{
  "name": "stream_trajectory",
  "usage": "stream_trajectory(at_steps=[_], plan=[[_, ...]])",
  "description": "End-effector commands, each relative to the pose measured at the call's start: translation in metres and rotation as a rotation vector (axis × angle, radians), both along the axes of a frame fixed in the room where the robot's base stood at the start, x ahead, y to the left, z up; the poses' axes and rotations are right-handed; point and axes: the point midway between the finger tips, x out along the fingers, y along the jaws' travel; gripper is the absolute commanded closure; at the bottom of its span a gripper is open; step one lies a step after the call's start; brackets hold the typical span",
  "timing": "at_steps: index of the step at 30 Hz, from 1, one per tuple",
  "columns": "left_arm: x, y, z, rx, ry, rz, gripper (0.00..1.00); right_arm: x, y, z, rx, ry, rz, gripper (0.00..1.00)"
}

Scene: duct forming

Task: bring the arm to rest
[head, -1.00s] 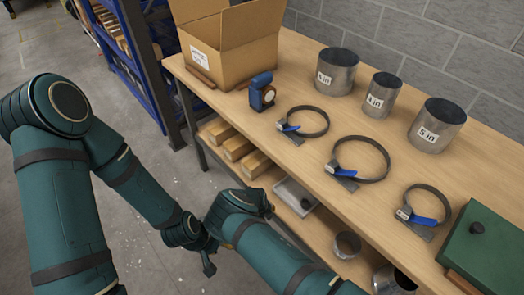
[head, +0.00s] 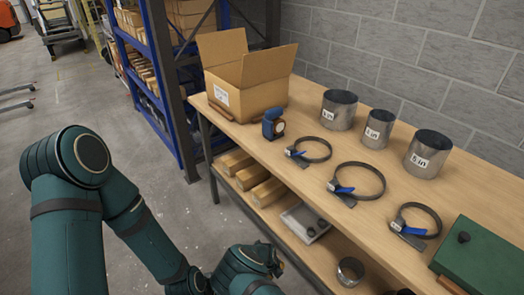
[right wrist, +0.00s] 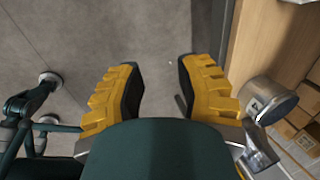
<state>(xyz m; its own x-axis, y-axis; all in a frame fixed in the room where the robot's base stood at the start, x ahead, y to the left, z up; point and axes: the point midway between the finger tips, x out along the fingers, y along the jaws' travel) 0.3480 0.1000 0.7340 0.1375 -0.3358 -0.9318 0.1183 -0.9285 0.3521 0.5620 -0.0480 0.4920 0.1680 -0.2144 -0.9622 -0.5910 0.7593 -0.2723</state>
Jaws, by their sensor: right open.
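My right gripper (right wrist: 155,82) is open in the right wrist view, its two yellow-backed fingers apart with only grey floor between them.
The wooden bench (head: 310,185) holds an open carton (head: 245,98), a blue device (head: 272,124), three labelled metal cylinders (head: 379,129), three ring clamps (head: 360,181) and a green box (head: 485,255). Its lower shelf holds wood blocks and a tray (head: 304,222).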

Motion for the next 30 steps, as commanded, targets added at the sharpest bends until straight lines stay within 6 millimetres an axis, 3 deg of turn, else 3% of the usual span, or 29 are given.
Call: stream_trajectory(at_steps=[8,14,20,26,27,30], plan=[[0.000,0.000,0.000,0.000,0.000,0.000,0.66,-0.038,-0.032,0.014,0.268,0.010,-0.753,0.66],[0.000,0.000,0.000,0.000,0.000,0.000,0.66,-0.073,-0.041,0.041,0.458,0.039,-1.478,0.66],[0.000,0.000,0.000,0.000,0.000,0.000,0.66,-0.108,-0.041,0.090,0.572,0.102,-2.298,0.66],[0.000,0.000,0.000,0.000,0.000,0.000,0.66,-0.144,-0.042,0.153,0.529,0.186,-3.057,0.66],[0.000,0.000,0.000,0.000,0.000,0.000,0.66,-0.153,-0.043,0.166,-0.468,-0.188,3.001,0.66],[0.000,0.000,0.000,0.000,0.000,0.000,0.66,-0.173,-0.046,0.196,-0.311,-0.179,2.728,0.66]])
